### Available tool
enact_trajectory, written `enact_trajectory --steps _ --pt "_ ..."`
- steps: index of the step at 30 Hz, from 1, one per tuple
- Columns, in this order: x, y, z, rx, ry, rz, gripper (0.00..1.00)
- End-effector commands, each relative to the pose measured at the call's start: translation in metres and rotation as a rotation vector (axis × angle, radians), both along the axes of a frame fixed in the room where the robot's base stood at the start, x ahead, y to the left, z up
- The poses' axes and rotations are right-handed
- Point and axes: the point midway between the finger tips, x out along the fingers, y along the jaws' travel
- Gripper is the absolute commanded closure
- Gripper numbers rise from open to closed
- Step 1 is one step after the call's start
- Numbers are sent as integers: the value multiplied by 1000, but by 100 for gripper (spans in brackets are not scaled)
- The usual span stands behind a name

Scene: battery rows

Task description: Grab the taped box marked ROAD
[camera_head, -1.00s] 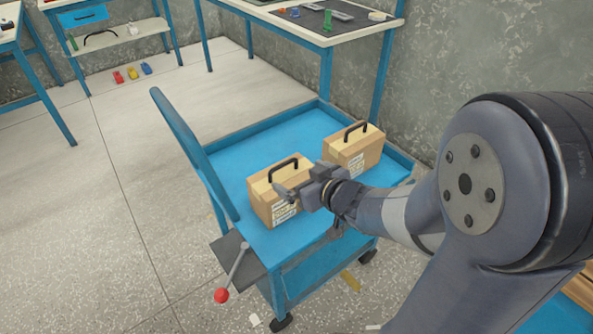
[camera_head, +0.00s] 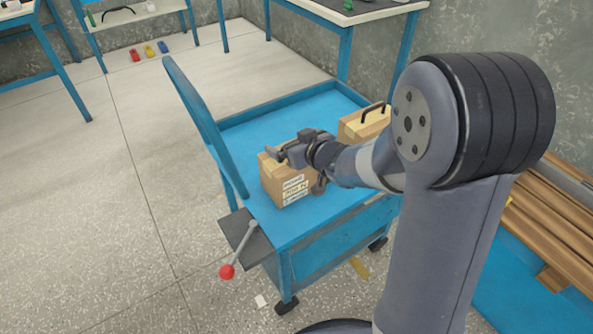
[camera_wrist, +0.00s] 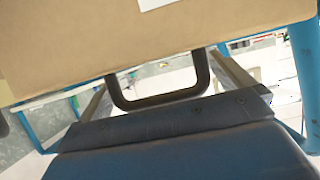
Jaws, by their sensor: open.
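A cardboard box (camera_head: 282,186) with several pale labels on its front stands near the front of the blue cart. The printing is too small to read surely, so I cannot tell whether it says ROAD. A second box (camera_head: 362,125) with a black handle (camera_head: 373,112) stands behind it to the right, its front partly hidden by my arm. My gripper (camera_head: 278,152) is open at the top of the nearer box and hides its handle. In the wrist view that box (camera_wrist: 150,45) fills the top, and its black handle (camera_wrist: 160,99) lies between my open fingers.
The blue cart (camera_head: 240,137) has low rims and a tall blue side bar (camera_head: 192,100). A lever with a red knob (camera_head: 227,271) sticks out at its front left. Brown planks (camera_head: 545,225) lie at the right.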

Motion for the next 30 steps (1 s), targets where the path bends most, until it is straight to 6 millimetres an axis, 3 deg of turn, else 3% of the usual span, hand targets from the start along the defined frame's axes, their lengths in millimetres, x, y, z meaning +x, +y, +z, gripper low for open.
enact_trajectory --steps 6,30 --pt "1 0 0 1 -1 0 0" --pt "0 0 1 1 -1 0 65"
